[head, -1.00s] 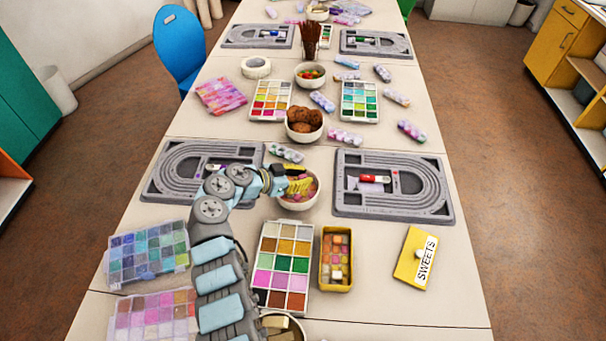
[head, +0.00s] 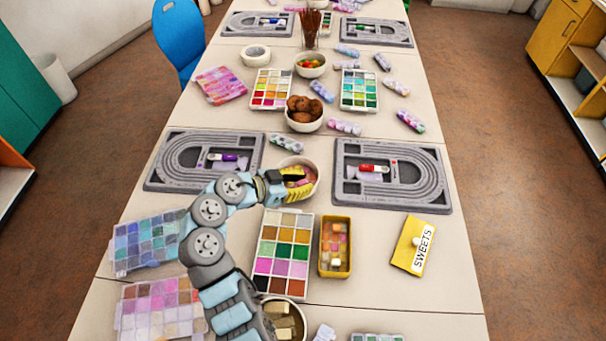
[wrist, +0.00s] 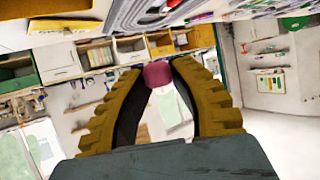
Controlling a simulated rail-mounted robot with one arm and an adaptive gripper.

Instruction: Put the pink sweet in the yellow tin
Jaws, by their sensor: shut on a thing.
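The pink sweet (wrist: 157,74) is a small round piece held between the fingertips of my gripper in the wrist view. My gripper (wrist: 158,78) has ribbed yellow fingers and is shut on it. In the head view my gripper (head: 299,189) is at the white bowl (head: 311,165), overlapping its near part; the sweet cannot be made out there. The yellow tin (head: 335,273) stands open, nearer the camera and to the right of the gripper, with several pink, orange and pale pieces inside. Its yellow lid (head: 404,255), labelled SWEETS, lies apart on the table to the right.
A paint palette (head: 256,270) lies just left of the tin. Grey bead boards (head: 428,200) lie on both sides of the bowl. A bowl of brown balls (head: 304,126) stands behind it. A bowl of pale blocks (head: 300,318) stands in front. Table between tin and lid is clear.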

